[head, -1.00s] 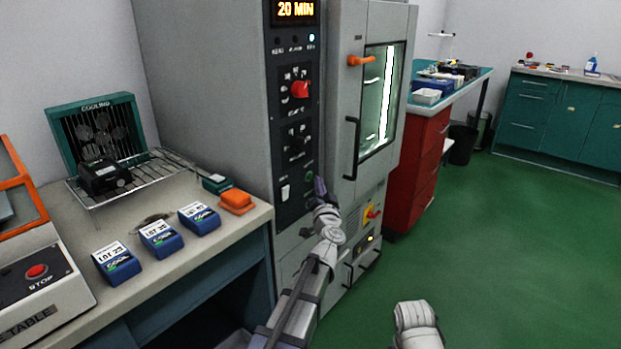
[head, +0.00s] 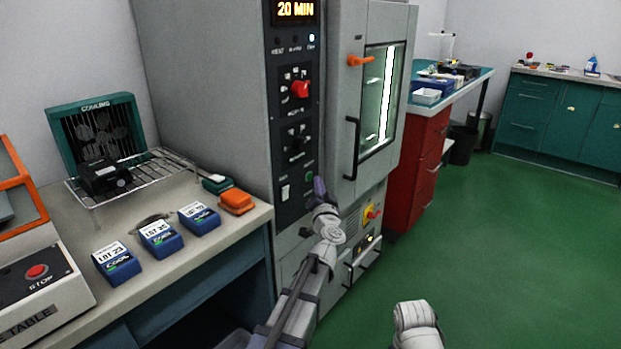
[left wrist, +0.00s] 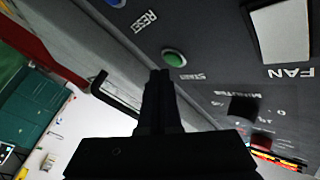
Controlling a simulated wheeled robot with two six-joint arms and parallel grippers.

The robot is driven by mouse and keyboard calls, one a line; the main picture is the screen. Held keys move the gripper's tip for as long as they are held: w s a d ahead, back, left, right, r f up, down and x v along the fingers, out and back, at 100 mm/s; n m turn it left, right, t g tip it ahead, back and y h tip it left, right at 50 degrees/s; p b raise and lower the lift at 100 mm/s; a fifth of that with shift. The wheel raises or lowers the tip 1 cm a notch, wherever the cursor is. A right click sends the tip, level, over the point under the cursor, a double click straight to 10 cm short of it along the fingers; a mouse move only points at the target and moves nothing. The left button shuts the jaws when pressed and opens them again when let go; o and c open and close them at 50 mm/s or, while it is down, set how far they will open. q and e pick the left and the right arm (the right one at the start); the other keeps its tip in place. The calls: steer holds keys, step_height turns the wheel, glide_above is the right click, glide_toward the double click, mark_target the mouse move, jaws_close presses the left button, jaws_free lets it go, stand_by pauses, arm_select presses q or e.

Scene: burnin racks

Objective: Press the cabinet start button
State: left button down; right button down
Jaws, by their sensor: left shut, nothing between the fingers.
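The grey cabinet (head: 215,60) has a dark control panel with a lit "20 MIN" display (head: 296,9). The green start button (left wrist: 174,57), labelled START, shows in the left wrist view beside the fingertips; it also shows small in the head view (head: 309,178). My left gripper (head: 319,186) is shut and empty, close in front of the lower panel. In the left wrist view its closed fingers (left wrist: 158,75) point at the panel just beside the green button; I cannot tell whether they touch it.
The fan switch (head: 285,192) and the RESET label are near the start button. A black door handle (head: 351,148) stands out right of the panel. A bench (head: 225,234) with blue lot boxes (head: 160,238) is at left. Green floor is free at right.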

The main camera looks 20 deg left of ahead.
arm_select(q)
steer(key=shift+w+a, duration=0.15)
steer(key=shift+a, duration=0.15)
steer(key=shift+w+a, duration=0.1)
steer(key=shift+a, duration=0.3)
stand_by(0.9)
steer(key=shift+d, duration=0.1)
steer(key=shift+s+d, duration=0.3)
steer(key=shift+d, duration=0.4)
steer(key=shift+s+d, duration=0.3)
steer(key=shift+d, duration=0.5)
steer(key=shift+s+d, duration=0.25)
steer(key=shift+d, duration=0.5)
steer(key=shift+s+d, duration=0.3)
steer(key=shift+d, duration=0.5)
